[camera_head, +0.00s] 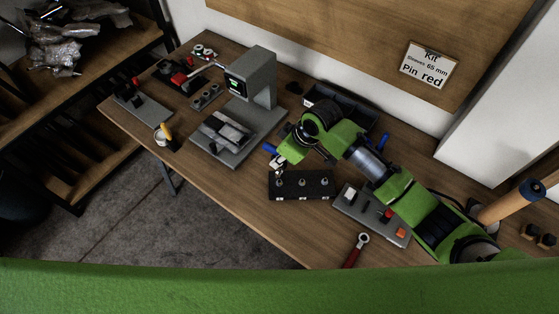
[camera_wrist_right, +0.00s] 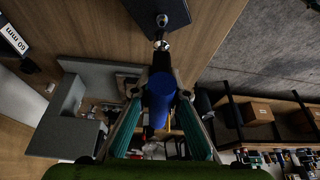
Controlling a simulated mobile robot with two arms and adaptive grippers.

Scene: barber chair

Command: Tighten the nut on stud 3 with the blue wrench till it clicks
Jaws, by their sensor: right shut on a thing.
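My right gripper (camera_head: 278,158) reaches in from the right and is shut on the blue wrench (camera_head: 270,148), whose blue handle end sticks out. In the right wrist view the blue handle (camera_wrist_right: 159,98) sits between the fingers, with its metal head (camera_wrist_right: 161,45) pointing at the black stud block. The stud block (camera_head: 300,194) lies below the gripper in the head view, with three studs in a row. One stud (camera_wrist_right: 162,20) shows close to the wrench head; I cannot tell whether they touch. Stud numbers are not readable. My left gripper is out of view.
A grey plate (camera_head: 372,218) with red and orange parts lies right of the block. A red-handled wrench (camera_head: 356,250) lies at the front edge. A grey press-like stand (camera_head: 258,85) is to the left. A dark bin (camera_head: 340,105) is behind my arm.

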